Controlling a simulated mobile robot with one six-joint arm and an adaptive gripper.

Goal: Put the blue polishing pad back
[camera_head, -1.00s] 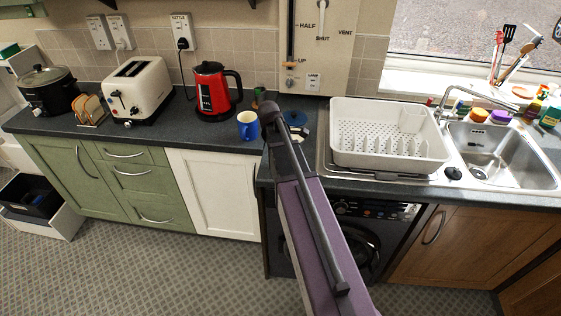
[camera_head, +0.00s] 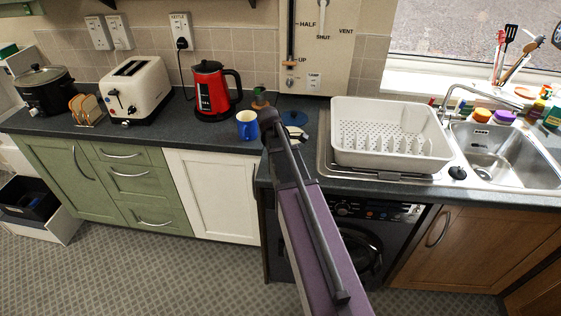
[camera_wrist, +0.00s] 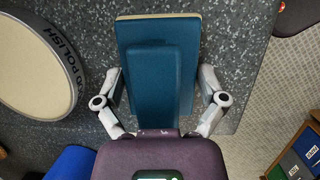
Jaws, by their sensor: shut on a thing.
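The blue polishing pad (camera_wrist: 158,50), a dark blue block with a pale layer along its far edge, fills the middle of the wrist view. My gripper (camera_wrist: 160,88) is shut on it, with one finger against each long side. The pad lies over the dark speckled worktop (camera_wrist: 228,40); I cannot tell whether it touches it. A round, cream-faced tin marked POLISH (camera_wrist: 35,65) is left of the pad and apart from it.
The white dish rack (camera_head: 388,140) is farther right. The worktop's front edge is close by.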

